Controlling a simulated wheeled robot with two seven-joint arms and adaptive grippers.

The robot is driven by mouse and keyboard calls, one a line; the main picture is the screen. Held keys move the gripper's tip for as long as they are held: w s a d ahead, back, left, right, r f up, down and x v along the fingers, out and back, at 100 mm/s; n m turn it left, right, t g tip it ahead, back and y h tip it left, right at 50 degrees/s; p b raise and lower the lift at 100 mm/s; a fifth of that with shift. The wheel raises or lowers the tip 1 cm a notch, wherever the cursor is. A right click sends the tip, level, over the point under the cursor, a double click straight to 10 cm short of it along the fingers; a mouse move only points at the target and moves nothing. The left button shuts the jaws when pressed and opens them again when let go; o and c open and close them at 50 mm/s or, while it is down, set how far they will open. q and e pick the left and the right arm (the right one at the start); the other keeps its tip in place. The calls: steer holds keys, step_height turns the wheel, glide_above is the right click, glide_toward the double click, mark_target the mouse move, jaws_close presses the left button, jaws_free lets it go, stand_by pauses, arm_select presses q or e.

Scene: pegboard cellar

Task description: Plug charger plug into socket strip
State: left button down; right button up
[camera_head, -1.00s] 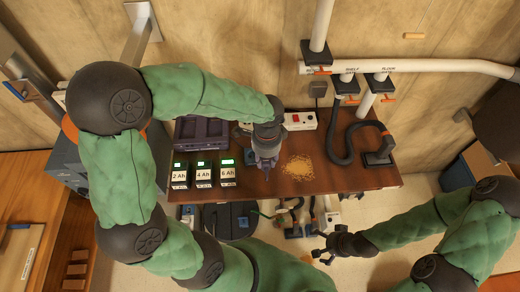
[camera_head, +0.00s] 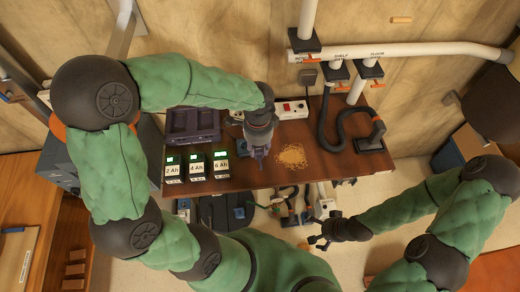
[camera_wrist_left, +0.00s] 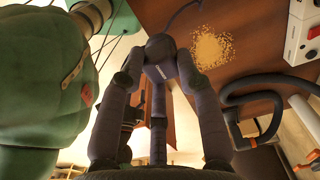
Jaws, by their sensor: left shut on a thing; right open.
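My left gripper (camera_head: 260,158) is over the middle of the workbench, pointing down. In the left wrist view its fingers (camera_wrist_left: 160,75) are shut on a dark, blocky charger plug (camera_wrist_left: 160,50), with a thin dark cable leading up from it. The white socket strip (camera_head: 291,110) with a red switch lies at the back of the bench; my left gripper hides part of it. In the left wrist view its red-switched end shows at the upper right (camera_wrist_left: 302,35), apart from the plug. My right gripper (camera_head: 322,236) is open and empty, in front of the bench's right part.
A black hose (camera_head: 325,130) and white pipes (camera_head: 400,49) are at the right and back.

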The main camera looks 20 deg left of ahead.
arm_select(q)
steer(key=w+a+f+p, duration=0.1)
steer(key=w+a+f, duration=0.1)
steer(key=w+a, duration=0.7)
steer(key=w+a+f+p, duration=0.1)
steer(key=w+a+f, duration=0.1)
steer(key=w+a, duration=0.8)
steer(key=shift+w+f, duration=0.25)
steer(key=shift+w, duration=0.45)
stand_by(2.3)
steer(key=shift+f, duration=0.15)
steer(key=shift+f+b, duration=0.6)
steer(key=shift+f, duration=0.7)
steer(key=shift+f, duration=0.25)
stand_by(1.4)
